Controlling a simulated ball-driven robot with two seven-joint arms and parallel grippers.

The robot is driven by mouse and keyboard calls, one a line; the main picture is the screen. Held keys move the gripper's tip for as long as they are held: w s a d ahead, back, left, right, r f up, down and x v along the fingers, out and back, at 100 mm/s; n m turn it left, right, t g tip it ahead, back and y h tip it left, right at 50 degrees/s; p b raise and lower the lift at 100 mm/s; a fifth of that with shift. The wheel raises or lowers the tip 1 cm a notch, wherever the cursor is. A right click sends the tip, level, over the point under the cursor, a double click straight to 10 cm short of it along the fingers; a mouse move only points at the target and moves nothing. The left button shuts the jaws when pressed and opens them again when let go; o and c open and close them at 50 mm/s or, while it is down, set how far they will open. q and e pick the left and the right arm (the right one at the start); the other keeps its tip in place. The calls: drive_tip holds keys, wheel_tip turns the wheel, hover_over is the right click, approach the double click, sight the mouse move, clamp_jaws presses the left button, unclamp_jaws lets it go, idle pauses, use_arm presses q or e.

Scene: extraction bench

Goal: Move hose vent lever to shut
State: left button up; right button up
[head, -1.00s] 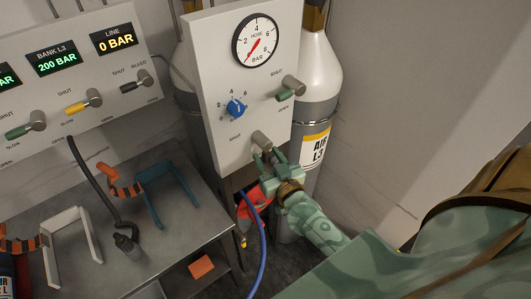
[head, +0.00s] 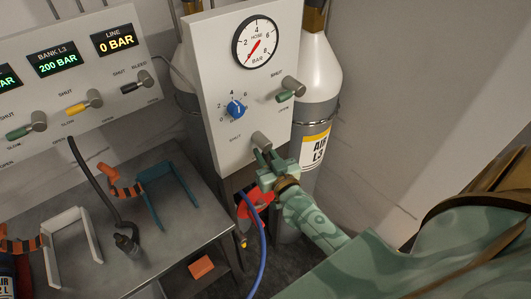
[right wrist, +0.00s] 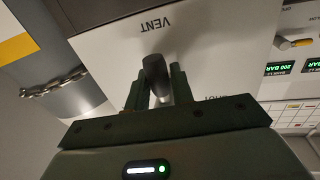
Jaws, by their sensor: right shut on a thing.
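The hose vent lever (head: 262,141) is the lowest control on the tilted white hose panel (head: 219,80). Its grey hub shows in the head view, and its handle is hidden by my fingers. My right gripper (head: 268,158) is shut on the lever from below. In the right wrist view the dark lever end (right wrist: 155,72) stands between the two green fingers of my gripper (right wrist: 158,88). The word VENT is above the lever there, and a partly covered SHUT label is to its right. My left gripper is not in view.
Above on the panel are a pressure gauge (head: 255,41) near zero, a blue knob (head: 236,108) and a green-tipped lever (head: 291,88). A blue hose (head: 263,235) hangs below. A grey bench (head: 185,225) with brackets is at left, and gas cylinders (head: 320,75) stand behind.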

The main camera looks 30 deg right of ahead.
drive_tip(key=m+p, duration=0.1)
drive_tip(key=a+m+p, duration=0.1)
drive_tip(key=p, duration=0.1)
drive_tip(key=r+m+p, duration=0.1)
drive_tip(key=m+p, duration=0.1)
drive_tip(key=shift+a+g, duration=0.25)
drive_tip(key=shift+g, duration=0.15)
drive_tip(key=m+p, duration=0.1)
drive_tip(key=m+y+p, duration=0.1)
drive_tip(key=a+m+p, duration=0.1)
drive_tip(key=m, duration=0.1)
drive_tip(key=shift+r+g, duration=0.3)
drive_tip(key=m+p, duration=0.1)
drive_tip(key=m, duration=0.1)
drive_tip(key=a+r+m+y+p, duration=0.1)
drive_tip(key=shift+s+r+m+p, duration=0.1)
drive_tip(key=shift+m+p, duration=0.25)
drive_tip(key=shift+m, duration=0.05)
drive_tip(key=shift+a+r+m+g+y+p, duration=0.1)
drive_tip(key=shift+r+m+g+y+p, duration=0.2)
drive_tip(key=shift+m, duration=0.55)
drive_tip(key=shift+r+m+y+p, duration=0.1)
drive_tip(key=shift+r+m+y, duration=0.25)
drive_tip(key=shift+m, duration=0.5)
drive_tip(key=o, duration=0.9)
drive_tip(key=shift+s, duration=0.15)
drive_tip(key=v, duration=1.6)
